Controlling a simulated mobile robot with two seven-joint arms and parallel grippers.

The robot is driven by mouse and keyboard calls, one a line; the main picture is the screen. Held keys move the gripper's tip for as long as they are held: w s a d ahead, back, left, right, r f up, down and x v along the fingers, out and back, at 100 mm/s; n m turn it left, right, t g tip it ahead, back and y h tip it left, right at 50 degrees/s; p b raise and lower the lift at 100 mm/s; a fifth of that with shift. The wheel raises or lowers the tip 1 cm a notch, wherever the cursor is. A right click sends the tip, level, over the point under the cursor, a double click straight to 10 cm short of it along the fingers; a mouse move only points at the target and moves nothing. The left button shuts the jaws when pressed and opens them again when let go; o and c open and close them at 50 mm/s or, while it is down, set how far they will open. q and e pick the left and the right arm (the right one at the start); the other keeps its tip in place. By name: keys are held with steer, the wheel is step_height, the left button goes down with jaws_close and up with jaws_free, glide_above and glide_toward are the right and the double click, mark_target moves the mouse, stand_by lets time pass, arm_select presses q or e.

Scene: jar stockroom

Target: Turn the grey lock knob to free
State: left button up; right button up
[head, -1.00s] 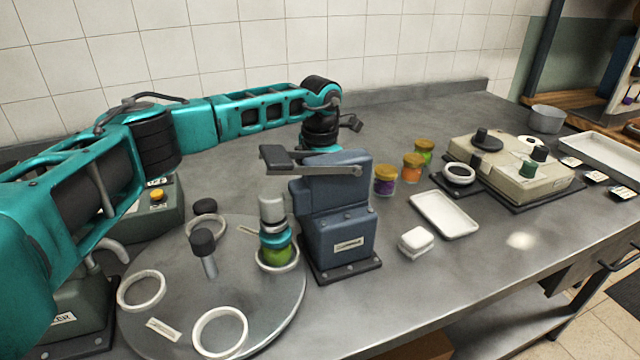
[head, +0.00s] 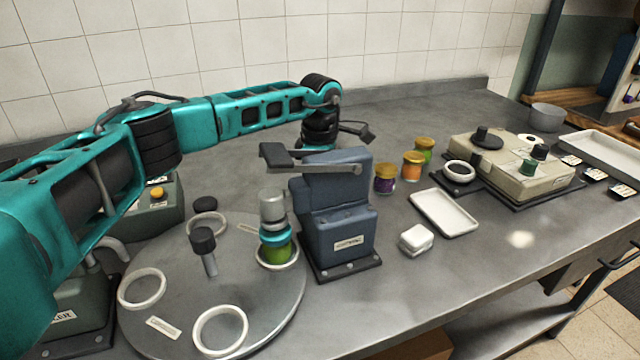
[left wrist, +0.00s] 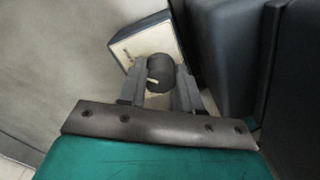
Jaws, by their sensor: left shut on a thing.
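The grey lock knob (left wrist: 160,72) shows in the left wrist view, dark and round with a pale pointer line on its face. It sits on a cream plate (left wrist: 124,49) on the side of a dark housing. My left gripper (left wrist: 159,86) is shut on the knob, one finger on each side. The pointer line lies toward the picture's left; its setting marks are too small to read. In the head view the knob and my left fingers are hidden behind the blue-grey capping machine (head: 340,220). My right gripper is not in view.
A round turntable (head: 180,290) with white rings stands left of the machine; one ring holds a green jar (head: 277,252) under the machine's head. Several jars (head: 385,178), a white tray (head: 444,213) and a beige fixture (head: 512,170) stand to the right. The front right counter is clear.

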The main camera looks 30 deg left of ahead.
arm_select(q)
steer(key=shift+r, duration=0.1)
stand_by(0.3)
steer(key=o, duration=1)
steer(key=shift+o, duration=0.2)
step_height(320, 180, up, 13)
